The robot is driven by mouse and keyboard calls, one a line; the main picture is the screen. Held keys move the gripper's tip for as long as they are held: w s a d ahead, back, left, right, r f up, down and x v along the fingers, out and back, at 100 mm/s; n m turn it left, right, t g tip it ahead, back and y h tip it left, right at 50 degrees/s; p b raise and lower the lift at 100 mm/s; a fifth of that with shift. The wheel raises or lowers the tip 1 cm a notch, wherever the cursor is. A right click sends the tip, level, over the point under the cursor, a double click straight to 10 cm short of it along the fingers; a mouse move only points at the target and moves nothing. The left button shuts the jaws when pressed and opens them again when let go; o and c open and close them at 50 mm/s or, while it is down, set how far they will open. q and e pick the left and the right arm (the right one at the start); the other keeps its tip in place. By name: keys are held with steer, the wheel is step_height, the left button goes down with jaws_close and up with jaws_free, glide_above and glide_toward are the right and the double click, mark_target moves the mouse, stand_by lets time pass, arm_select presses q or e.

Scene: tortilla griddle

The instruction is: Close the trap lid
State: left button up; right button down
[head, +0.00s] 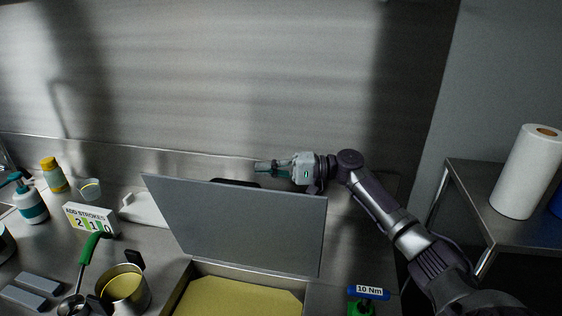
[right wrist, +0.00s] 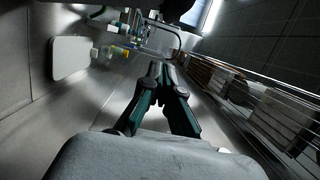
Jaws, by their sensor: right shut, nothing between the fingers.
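The trap lid (head: 240,225) is a flat grey panel standing raised and tilted over an open trap (head: 240,298) in the counter, with a yellowish surface inside. Its dark handle (head: 236,184) shows just past the lid's top edge. My right gripper (head: 258,166) is behind the lid's upper edge, pointing left, near the handle. Its fingers are shut and empty, and they also show in the right wrist view (right wrist: 160,68). I cannot tell whether it touches the lid. My left gripper is not in view.
A paper roll (head: 527,172) is on the side shelf.

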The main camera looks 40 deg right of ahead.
steer(key=a+p, duration=0.2)
steer(key=a, duration=0.1)
steer(key=a+p, duration=0.2)
steer(key=shift+s+a+f, duration=0.1)
steer(key=shift+s+a, duration=0.1)
steer(key=shift+s, duration=0.2)
steer(key=shift+w, duration=0.15)
